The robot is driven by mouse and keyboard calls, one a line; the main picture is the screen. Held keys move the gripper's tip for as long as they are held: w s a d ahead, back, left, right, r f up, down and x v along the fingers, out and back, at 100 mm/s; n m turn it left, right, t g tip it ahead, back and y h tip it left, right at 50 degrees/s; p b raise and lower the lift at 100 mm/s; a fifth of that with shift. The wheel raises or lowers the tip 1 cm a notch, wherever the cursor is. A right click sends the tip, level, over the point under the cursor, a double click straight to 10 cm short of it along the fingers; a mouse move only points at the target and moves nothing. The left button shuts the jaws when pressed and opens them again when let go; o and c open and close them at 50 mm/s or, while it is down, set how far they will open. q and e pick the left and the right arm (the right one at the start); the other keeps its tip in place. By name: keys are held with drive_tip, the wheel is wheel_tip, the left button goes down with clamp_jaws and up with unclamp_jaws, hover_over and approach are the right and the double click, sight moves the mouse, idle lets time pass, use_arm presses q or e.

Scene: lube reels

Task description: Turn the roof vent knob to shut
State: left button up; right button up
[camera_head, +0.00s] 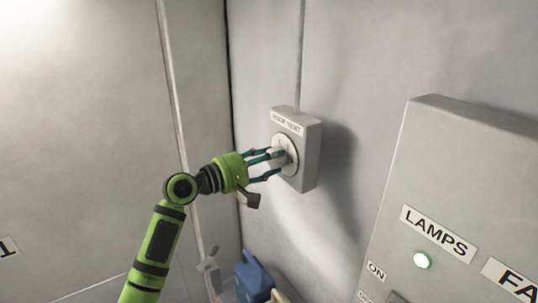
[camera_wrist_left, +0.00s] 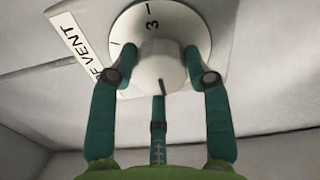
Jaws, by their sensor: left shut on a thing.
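The roof vent knob (camera_head: 279,157) is a pale round knob on a round dial plate (camera_head: 291,143), on a grey box (camera_head: 311,150) on the wall. The box carries a label partly readable as "ROOF VENT". My left gripper (camera_head: 273,165) is shut on the knob. Its teal fingers sit around the knob, also in the left wrist view (camera_wrist_left: 158,75). My right gripper is out of view.
A blue object (camera_head: 254,277) is low beneath the knob box. A conduit (camera_head: 300,55) runs up from the box.

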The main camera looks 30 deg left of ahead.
use_arm(q)
drive_tip(key=shift+d+f, duration=0.1)
drive_tip(key=shift+f, duration=0.05)
drive_tip(key=o, duration=1.2)
drive_tip(key=shift+c, duration=0.2)
drive_tip(key=v, duration=1.2)
